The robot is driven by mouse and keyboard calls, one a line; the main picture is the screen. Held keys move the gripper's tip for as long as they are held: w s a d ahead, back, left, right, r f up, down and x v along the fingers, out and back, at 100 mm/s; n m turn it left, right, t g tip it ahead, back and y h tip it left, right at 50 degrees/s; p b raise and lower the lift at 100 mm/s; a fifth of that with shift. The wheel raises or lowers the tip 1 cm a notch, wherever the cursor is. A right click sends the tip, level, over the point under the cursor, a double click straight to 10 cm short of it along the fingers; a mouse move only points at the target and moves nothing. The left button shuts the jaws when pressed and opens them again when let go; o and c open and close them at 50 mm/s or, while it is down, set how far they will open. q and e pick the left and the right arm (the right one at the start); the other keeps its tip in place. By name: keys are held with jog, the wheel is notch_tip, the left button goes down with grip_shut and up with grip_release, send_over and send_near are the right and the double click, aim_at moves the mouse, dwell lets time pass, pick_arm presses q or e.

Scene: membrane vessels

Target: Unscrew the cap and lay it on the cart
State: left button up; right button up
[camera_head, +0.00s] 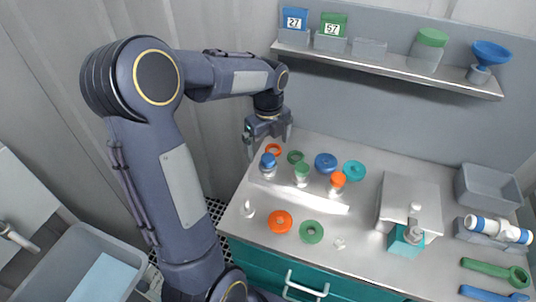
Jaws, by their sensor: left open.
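My left gripper (267,142) points down over the back left of the cart's grey top (360,240). It is open with nothing visible between its fingers. Just below and in front of it stands a small vessel with a blue cap (268,159). To its right stand a vessel with a green cap (302,170) and one with an orange cap (338,179). All three caps sit on their vessels. Which cap the task means cannot be told. My right gripper is not in view.
Loose rings and discs lie around the vessels, including a blue one (325,163), a teal one (354,170) and an orange disc (280,221). A grey block (405,195) and grey bin (488,187) stand right. A shelf (400,72) hangs behind.

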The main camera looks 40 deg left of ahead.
aim_at(268, 157)
pick_arm(q)
jog(key=m, duration=0.3)
jog(key=shift+f+m, duration=0.1)
jog(key=shift+m, duration=0.2)
jog(key=shift+f+b, duration=1.45)
jog(key=shift+f, duration=0.6)
